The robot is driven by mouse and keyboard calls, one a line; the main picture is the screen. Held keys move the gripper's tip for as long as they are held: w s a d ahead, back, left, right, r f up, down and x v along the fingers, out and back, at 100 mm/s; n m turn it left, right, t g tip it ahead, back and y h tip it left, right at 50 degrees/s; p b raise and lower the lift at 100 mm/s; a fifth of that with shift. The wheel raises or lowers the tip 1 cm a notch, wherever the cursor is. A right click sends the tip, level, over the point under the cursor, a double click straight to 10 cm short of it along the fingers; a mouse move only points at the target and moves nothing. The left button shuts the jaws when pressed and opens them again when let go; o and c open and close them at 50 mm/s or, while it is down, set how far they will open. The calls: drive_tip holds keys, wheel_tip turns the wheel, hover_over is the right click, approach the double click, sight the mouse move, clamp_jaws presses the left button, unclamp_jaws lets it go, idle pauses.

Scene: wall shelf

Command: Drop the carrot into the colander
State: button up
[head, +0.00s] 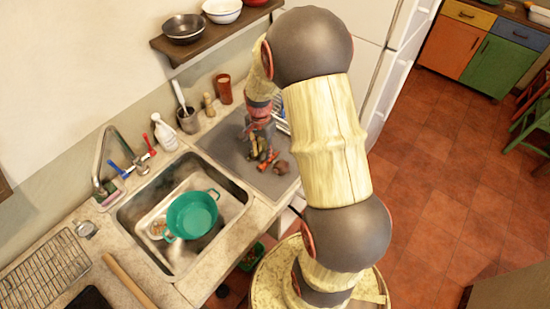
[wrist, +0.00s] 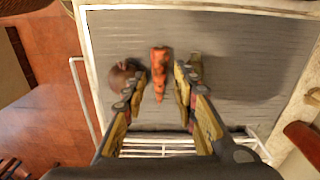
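The orange carrot (wrist: 159,62) lies on the grey drainboard, seen in the wrist view between the two fingertips. My gripper (wrist: 160,77) is open, with one finger on each side of the carrot; I cannot tell whether either touches it. The teal colander (head: 192,214) with two handles sits in the sink, left of and nearer than the vegetables. I see nothing clear inside it.
A round brown vegetable (wrist: 123,76) lies left of the carrot and a greenish one (wrist: 196,66) right of it, close to the fingers. The steel sink (head: 128,212) adjoins the drainboard (head: 222,150). A soap bottle (head: 164,132) and faucet (head: 103,160) stand behind the sink.

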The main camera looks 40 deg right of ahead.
sight(263, 164)
drive_tip(key=shift+a+m, duration=0.1)
drive_tip(key=shift+m, duration=0.2)
drive_tip(key=shift+f, duration=0.3)
wheel_tip(263, 164, down, 7)
drive_tip(key=shift+f+b, duration=0.15)
drive_tip(key=shift+b, duration=0.3)
drive_tip(key=shift+c, duration=0.7)
clamp_jaws()
